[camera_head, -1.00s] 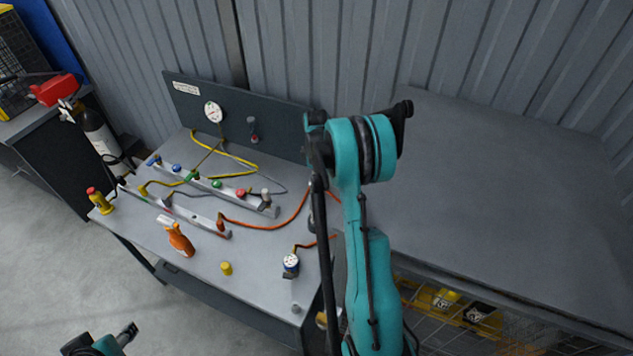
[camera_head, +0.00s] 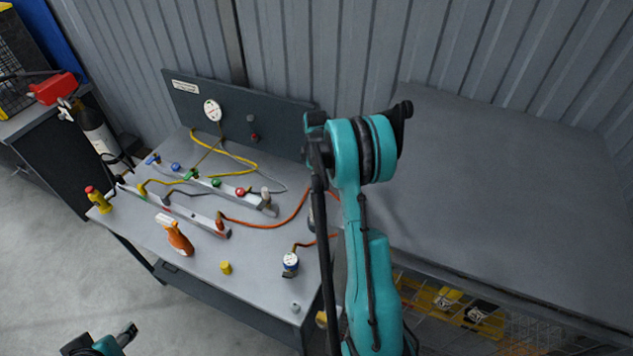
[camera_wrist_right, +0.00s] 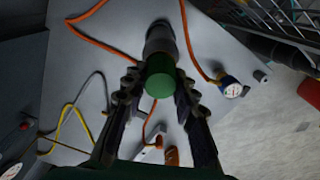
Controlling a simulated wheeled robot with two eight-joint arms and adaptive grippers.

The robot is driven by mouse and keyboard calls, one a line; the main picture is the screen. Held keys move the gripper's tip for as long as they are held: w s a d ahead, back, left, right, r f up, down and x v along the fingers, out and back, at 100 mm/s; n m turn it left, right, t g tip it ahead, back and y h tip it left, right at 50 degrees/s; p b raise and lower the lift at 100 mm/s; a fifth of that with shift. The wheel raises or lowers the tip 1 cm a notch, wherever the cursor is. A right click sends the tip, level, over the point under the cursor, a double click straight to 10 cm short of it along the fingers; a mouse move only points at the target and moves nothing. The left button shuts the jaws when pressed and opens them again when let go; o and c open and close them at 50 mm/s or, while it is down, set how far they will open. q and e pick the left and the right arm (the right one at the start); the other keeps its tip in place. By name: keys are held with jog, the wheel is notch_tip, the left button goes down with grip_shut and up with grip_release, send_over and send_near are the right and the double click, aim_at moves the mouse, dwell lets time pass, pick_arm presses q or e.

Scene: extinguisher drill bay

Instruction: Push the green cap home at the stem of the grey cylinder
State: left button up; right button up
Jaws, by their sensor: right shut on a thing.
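The green cap (camera_wrist_right: 160,84) is between the fingers of my right gripper (camera_wrist_right: 159,78) in the right wrist view, and the gripper is shut on it. The grey cylinder (camera_wrist_right: 160,40) lies straight beyond the cap in that view, roughly in line with it. The cap covers the near end of the cylinder, so I cannot tell if they touch or how far the cap is on. In the head view my right arm hides the cap and most of the cylinder. My left gripper (camera_head: 124,337) is at the bottom left, away from the bench; its jaw opening is unclear.
The bench (camera_head: 205,277) holds an orange spray bottle (camera_head: 179,240), a yellow cap (camera_head: 226,267), a gauge (camera_head: 291,262) on an orange hose, and rails with coloured fittings. A dark back panel (camera_head: 280,110) stands behind. A red-headed extinguisher (camera_head: 97,128) is at the left.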

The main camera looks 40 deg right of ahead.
jog(key=o, duration=0.9)
jog(key=shift+f, duration=0.1)
